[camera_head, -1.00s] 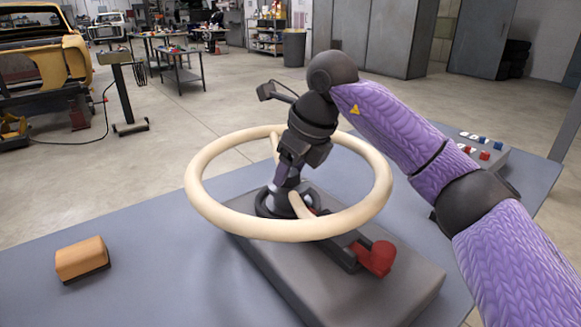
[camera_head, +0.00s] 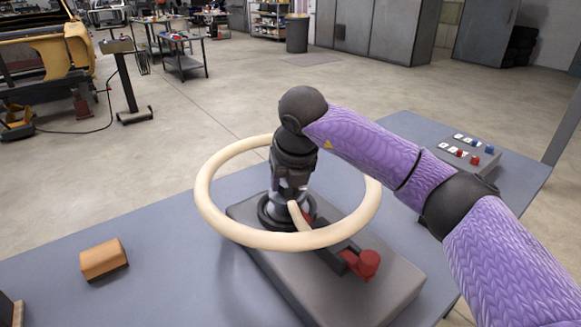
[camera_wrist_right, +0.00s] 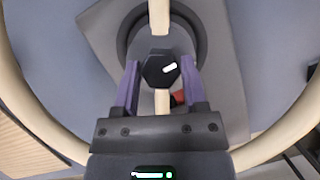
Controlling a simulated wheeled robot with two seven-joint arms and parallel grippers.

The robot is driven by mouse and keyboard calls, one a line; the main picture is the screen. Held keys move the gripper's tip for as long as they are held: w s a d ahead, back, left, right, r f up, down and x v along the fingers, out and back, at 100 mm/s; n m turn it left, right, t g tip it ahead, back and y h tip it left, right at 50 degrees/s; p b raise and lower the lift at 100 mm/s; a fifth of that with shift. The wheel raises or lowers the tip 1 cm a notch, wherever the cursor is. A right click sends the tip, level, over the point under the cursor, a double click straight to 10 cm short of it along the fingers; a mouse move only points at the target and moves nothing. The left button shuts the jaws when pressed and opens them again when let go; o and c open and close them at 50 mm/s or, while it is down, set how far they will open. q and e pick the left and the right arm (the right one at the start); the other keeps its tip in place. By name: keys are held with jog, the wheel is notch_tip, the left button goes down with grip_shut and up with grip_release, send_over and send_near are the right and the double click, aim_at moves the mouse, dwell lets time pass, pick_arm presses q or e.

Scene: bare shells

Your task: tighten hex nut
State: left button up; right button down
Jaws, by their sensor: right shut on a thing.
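The dark hex nut (camera_wrist_right: 154,77), with a short white mark on its face, sits at the hub of the cream steering wheel (camera_head: 215,222). My right gripper (camera_wrist_right: 162,72) points down at the hub and is shut on the nut, one purple finger on each side. The right gripper also shows in the head view (camera_head: 287,196), where it hides the nut. The wheel's rim (camera_wrist_right: 298,118) surrounds the gripper in the wrist view. My left gripper is not in view.
The wheel stands over a grey base block (camera_head: 335,295) with a red-ended lever (camera_head: 366,264) on the blue-grey table (camera_head: 170,240). A tan block (camera_head: 103,259) lies at the left. A box with red and blue buttons (camera_head: 468,155) stands at the far right. The table's left part is mostly clear.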

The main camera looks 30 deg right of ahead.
jog(key=m+h+p, duration=0.1)
jog(key=m+p, duration=0.1)
jog(key=m, duration=0.1)
jog(key=shift+r+m+g, duration=0.1)
jog(key=shift+m+g, duration=0.2)
jog(key=shift+m, duration=0.1)
jog(key=shift+m+h+p, duration=0.35)
jog(key=shift+m+h, duration=0.05)
jog(key=shift+m, duration=0.1)
jog(key=shift+a, duration=0.1)
jog(key=shift+m+g, duration=0.3)
jog(key=shift+m, duration=0.1)
